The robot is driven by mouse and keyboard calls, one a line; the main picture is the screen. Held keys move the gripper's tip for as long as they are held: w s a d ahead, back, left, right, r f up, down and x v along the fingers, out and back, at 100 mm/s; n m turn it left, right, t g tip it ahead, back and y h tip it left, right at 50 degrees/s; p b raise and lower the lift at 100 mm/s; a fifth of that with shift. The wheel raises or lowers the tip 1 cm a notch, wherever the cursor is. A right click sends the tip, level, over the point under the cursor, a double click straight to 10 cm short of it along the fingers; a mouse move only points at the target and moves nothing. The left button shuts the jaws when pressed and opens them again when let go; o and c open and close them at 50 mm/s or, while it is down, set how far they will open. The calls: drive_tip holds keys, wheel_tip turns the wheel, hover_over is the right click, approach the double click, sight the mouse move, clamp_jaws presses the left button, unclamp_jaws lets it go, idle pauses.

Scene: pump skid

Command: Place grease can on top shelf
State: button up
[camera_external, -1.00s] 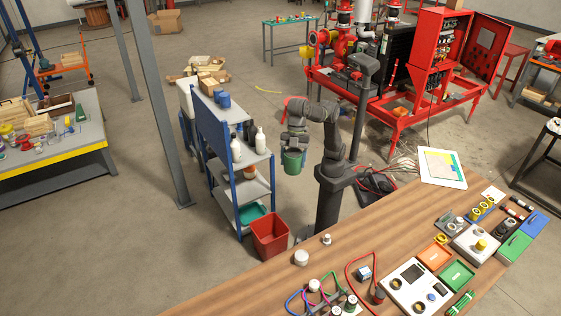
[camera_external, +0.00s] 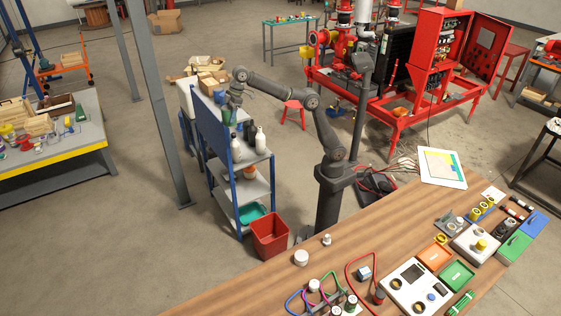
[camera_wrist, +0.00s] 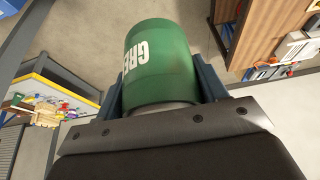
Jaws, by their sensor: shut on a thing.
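The green grease can (camera_wrist: 160,60) fills the middle of the wrist view, with white letters "GRE" showing. My gripper (camera_external: 231,108) is shut on it, one finger on each side. In the external view the can (camera_external: 227,117) hangs below my gripper over the top shelf (camera_external: 249,159) of the blue rack. It looks close to the shelf surface, but I cannot tell whether it touches.
White bottles (camera_external: 260,140) and dark bottles (camera_external: 248,131) stand on the top shelf near the can. Blue cans (camera_external: 220,97) are at its far end. A red bin (camera_external: 269,237) stands in front of the rack.

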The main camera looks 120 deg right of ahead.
drive_tip(key=s+d+m+h, duration=0.15)
drive_tip(key=s+d, duration=0.25)
drive_tip(key=d, duration=0.4)
drive_tip(key=s+d+m, duration=0.2)
drive_tip(key=s+d, duration=0.1)
drive_tip(key=d, duration=0.4)
drive_tip(key=s+d+m+h, duration=0.15)
drive_tip(key=s+d, duration=0.25)
drive_tip(key=d, duration=0.4)
drive_tip(key=s+d+m+g, duration=0.1)
drive_tip(key=s+d+m, duration=0.3)
drive_tip(key=s+d, duration=1.1)
drive_tip(key=w+a+f, duration=0.1)
drive_tip(key=w+f, duration=0.2)
drive_tip(key=f, duration=0.1)
drive_tip(key=w+a+f, duration=0.1)
drive_tip(key=w+f, duration=0.3)
drive_tip(key=w+a+f, duration=0.1)
drive_tip(key=w+f, duration=0.2)
drive_tip(key=f, duration=0.1)
drive_tip(key=shift+w+a, duration=0.3)
drive_tip(key=shift+w, duration=0.05)
drive_tip(key=shift+f, duration=1.95)
drive_tip(key=shift+f, duration=0.1)
drive_tip(key=o, duration=1.3)
drive_tip(key=shift+f, duration=0.1)
drive_tip(key=shift+c, duration=0.2)
